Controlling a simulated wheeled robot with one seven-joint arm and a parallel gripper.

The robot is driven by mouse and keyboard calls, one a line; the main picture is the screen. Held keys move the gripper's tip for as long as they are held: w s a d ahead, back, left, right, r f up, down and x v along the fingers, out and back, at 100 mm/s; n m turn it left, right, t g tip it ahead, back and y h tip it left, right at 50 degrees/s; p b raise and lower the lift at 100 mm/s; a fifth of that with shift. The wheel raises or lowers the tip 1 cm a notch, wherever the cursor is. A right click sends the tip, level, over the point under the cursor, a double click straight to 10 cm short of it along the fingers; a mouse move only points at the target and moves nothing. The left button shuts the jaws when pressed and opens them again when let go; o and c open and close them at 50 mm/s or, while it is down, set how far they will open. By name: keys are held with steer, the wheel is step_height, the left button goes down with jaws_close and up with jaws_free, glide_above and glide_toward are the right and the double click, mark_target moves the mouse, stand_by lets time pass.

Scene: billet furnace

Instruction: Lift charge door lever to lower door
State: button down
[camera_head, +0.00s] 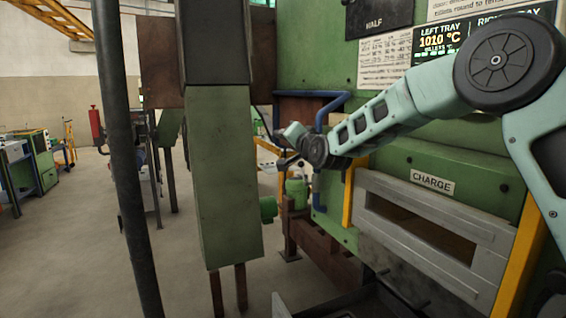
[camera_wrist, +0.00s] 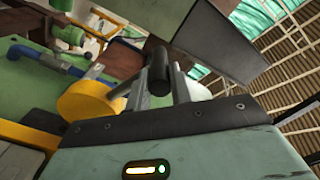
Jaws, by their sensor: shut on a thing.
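The charge door lever shows in the wrist view as a dark round handle (camera_wrist: 158,68) standing between the two fingers of my gripper (camera_wrist: 158,88). My gripper is shut on this handle. In the head view my gripper (camera_head: 283,152) is at the end of my outstretched arm, left of the furnace front, and the lever is too small there to make out clearly. The charge door area (camera_head: 430,230) is a grey metal frame with a dark slot, below a CHARGE sign (camera_head: 432,182). I cannot tell how far the door itself is raised.
A green box column (camera_head: 225,170) and a dark post (camera_head: 128,170) stand left of my gripper. A blue pipe (camera_head: 320,115) runs behind it. Yellow uprights (camera_head: 350,190) flank the charge frame. A yellow disc (camera_wrist: 85,100) is close beside my fingers. Floor at left is open.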

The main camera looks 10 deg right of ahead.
steer(key=shift+w+d+r+m, duration=0.1)
steer(key=shift+d+r+m, duration=0.3)
steer(key=shift+r, duration=0.4)
steer(key=shift+w+d+r+m, duration=0.2)
steer(key=shift+d+r, duration=0.25)
steer(key=shift+r, duration=0.4)
steer(key=shift+w+d+r+m, duration=0.1)
steer(key=shift+d+r+m, duration=0.35)
steer(key=shift+r, duration=0.35)
steer(key=shift+r, duration=0.1)
steer(key=c, duration=1.3)
jaws_free()
steer(key=shift+d, duration=0.1)
steer(key=shift+o, duration=0.2)
steer(key=shift+s+f, duration=0.1)
steer(key=shift+f, duration=0.1)
steer(key=b+v, duration=0.4)
steer(key=v, duration=1.3)
steer(key=shift+b, duration=0.3)
steer(key=shift+s, duration=0.15)
